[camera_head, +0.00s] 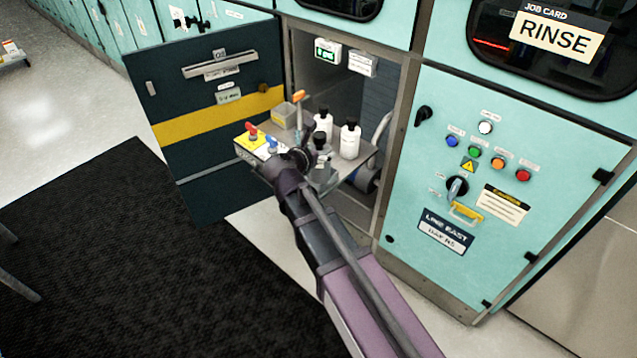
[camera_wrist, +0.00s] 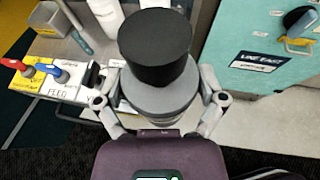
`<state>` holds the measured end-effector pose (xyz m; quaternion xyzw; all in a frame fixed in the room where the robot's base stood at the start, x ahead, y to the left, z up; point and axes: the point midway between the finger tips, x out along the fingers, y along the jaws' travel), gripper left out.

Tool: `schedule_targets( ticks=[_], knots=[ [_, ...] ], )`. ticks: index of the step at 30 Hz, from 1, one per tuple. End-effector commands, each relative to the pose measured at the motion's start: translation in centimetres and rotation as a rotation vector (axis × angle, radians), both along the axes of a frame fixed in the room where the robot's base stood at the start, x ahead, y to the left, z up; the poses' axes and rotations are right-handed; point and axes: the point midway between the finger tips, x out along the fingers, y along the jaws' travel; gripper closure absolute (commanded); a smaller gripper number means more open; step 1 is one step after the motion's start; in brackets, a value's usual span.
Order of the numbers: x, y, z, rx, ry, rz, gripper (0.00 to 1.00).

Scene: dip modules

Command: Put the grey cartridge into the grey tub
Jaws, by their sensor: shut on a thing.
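My gripper (camera_wrist: 160,103) is shut on a grey cartridge with a wide black cap. The cartridge (camera_wrist: 162,98) fills the middle of the wrist view, a finger on each side of it. In the head view my gripper (camera_head: 312,164) is over the front of the pull-out shelf, with the grey cartridge (camera_head: 323,176) partly hidden by my arm. The grey tub (camera_head: 285,116) stands at the back left of the shelf. Part of the tub (camera_wrist: 50,18) shows at the upper left of the wrist view, apart from the cartridge.
White bottles with black caps (camera_head: 350,142) stand on the shelf (camera_head: 368,153). A yellow and white valve block (camera_head: 257,146) with red and blue handles is at its left front. The open dark door (camera_head: 205,125) is left; a teal control panel (camera_head: 510,180) is right.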

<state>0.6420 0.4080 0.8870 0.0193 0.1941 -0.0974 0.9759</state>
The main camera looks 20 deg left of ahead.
Motion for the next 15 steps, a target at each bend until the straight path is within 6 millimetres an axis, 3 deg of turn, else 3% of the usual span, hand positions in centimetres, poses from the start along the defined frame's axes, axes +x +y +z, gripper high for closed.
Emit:
schedule_targets(
  ticks=[1, 6, 10, 15],
  knots=[
    [-2.1, -1.3, -1.0, -0.001, -0.001, 0.003, 0.72],
    [-6.1, -3.3, -2.3, -0.001, -0.003, 0.001, 0.72],
    [-7.7, -4.1, -2.7, -0.001, -0.004, 0.001, 0.72],
    [-8.1, -4.2, -2.7, -0.002, -0.004, 0.000, 0.72]
  ],
)
